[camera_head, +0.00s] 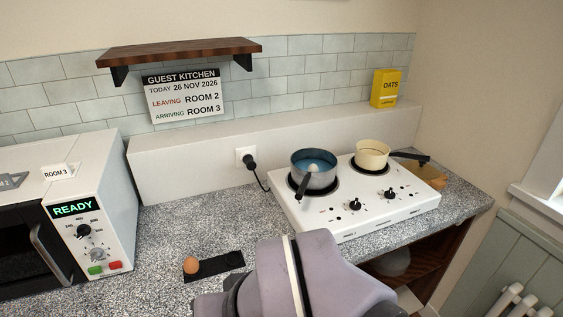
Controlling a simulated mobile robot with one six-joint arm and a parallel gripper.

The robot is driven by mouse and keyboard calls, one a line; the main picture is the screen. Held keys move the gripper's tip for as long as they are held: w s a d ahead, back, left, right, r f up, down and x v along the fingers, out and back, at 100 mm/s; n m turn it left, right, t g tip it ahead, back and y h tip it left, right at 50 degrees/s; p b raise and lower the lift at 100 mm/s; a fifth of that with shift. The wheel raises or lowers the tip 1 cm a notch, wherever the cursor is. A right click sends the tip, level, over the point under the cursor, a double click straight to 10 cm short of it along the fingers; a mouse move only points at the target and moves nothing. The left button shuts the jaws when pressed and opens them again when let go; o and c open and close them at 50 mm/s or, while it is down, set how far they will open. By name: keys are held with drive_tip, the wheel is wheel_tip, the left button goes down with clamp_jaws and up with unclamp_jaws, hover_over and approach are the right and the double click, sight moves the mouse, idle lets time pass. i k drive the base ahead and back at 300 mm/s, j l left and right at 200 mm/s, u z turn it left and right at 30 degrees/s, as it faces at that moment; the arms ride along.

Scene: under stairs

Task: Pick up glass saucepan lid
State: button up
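I cannot clearly pick out the glass saucepan lid. A grey rounded thing (393,263) sits in the open shelf space under the counter, partly hidden by my arm; I cannot tell if it is the lid. A steel saucepan (318,182) with a black handle stands on the left hob plate. Its inside looks blue, with a small pale round thing (313,168) in the middle. A cream saucepan (372,154) with a dark handle stands on the right plate. My mauve arm fills the bottom middle; my gripper does not show.
The white hob (370,206) stands on the speckled counter (215,225). A brown egg (191,265) and a black strip (220,266) lie in front. A microwave (100,210) is at left. A yellow oats box (385,89) stands on the ledge. A wall shelf (180,52) hangs above.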

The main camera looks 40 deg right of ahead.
sight(425, 171)
drive_tip(key=z, duration=2.2)
